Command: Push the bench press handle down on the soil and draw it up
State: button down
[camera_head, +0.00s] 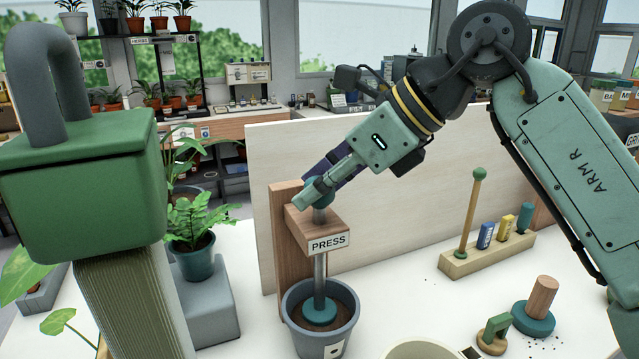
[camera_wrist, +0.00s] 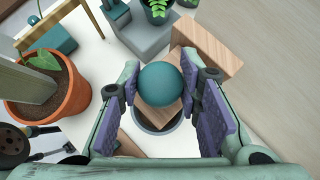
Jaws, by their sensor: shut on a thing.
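The bench press (camera_head: 303,222) is a wooden post and arm with a "PRESS" label, standing at the back of the white table. Its metal rod (camera_head: 320,270) is upright, with a teal disc (camera_head: 320,309) at the bottom, inside a grey-blue pot (camera_head: 345,335). The disc is low at the dark soil (camera_head: 300,318) and looks in contact with it. My gripper (camera_head: 318,188) is shut on the round teal handle (camera_wrist: 162,84) at the rod's top. The wrist view shows the ball between the purple finger pads, with the pot partly hidden below.
A pale board (camera_head: 400,175) stands behind the press. A wooden rack (camera_head: 485,253) with a dibber and coloured pieces is at right. A fern (camera_head: 195,225) on a grey block is left. A terracotta pot (camera_wrist: 70,95) shows in the wrist view.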

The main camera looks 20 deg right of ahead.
jog(key=shift+f+b, duration=0.7)
jog(key=shift+r, duration=0.1)
jog(key=c, duration=1.2)
grip_release()
jog(key=shift+r, duration=0.1)
jog(key=v, duration=1.2)
jog(key=shift+s, duration=0.1)
